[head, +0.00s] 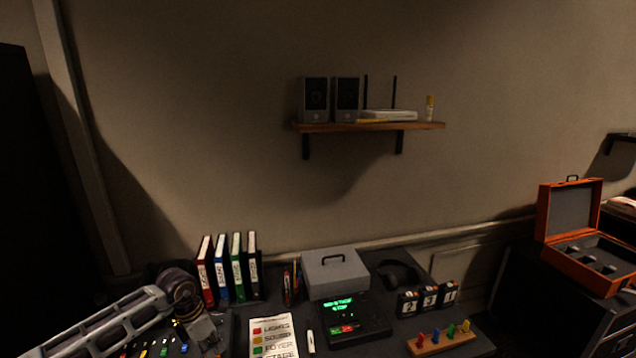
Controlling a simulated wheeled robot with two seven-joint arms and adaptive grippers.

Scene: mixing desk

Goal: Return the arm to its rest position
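My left arm (120,318) reaches in from the lower left over the desk's left part. A dark round joint (183,290) shows at its far end, in front of the binders' left side. Grey parts at the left gripper (207,333) hang below that joint, dim and near the bottom edge, and I cannot make out the fingers or whether they hold anything. My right arm and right gripper are not in view.
Around the arm are colored sliders (152,348), several binders (228,268), a label sheet (275,335) and a white marker (310,342). Further right are a grey box (335,274), a lit green-screen device (345,318), headphones (400,273), number blocks (428,298), a peg board (443,343) and an open orange case (590,270).

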